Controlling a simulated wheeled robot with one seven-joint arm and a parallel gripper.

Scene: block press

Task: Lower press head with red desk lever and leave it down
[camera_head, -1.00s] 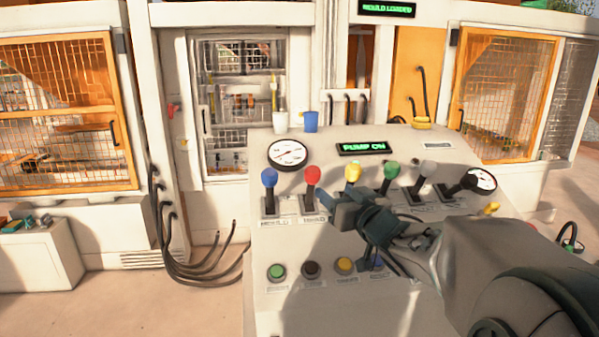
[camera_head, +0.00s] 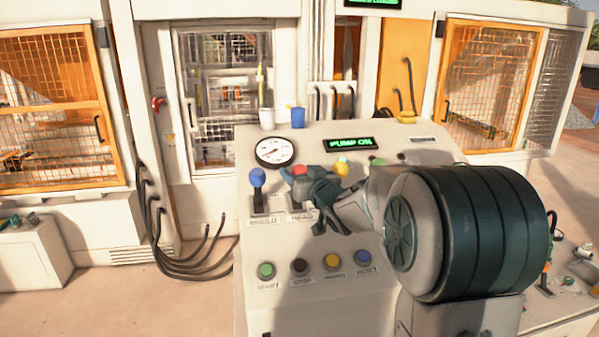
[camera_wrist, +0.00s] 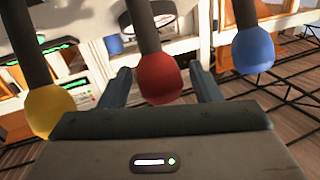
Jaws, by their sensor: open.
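The red lever's knob (camera_wrist: 162,79) hangs between the two open fingers of my gripper (camera_wrist: 160,85) in the wrist view, which shows the desk upside down. I cannot tell whether either finger touches it. The blue lever (camera_head: 257,178), labelled MOULD, stands upright just to the left. The yellow lever's knob (camera_head: 341,169) is to the right. The press head itself cannot be made out.
A round gauge (camera_head: 275,152) and a PUMP ON display (camera_head: 347,144) are at the back of the desk. Several push buttons (camera_head: 299,266) line its front. White and blue cups (camera_head: 298,118) stand at the rear edge. My arm covers the desk's right side.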

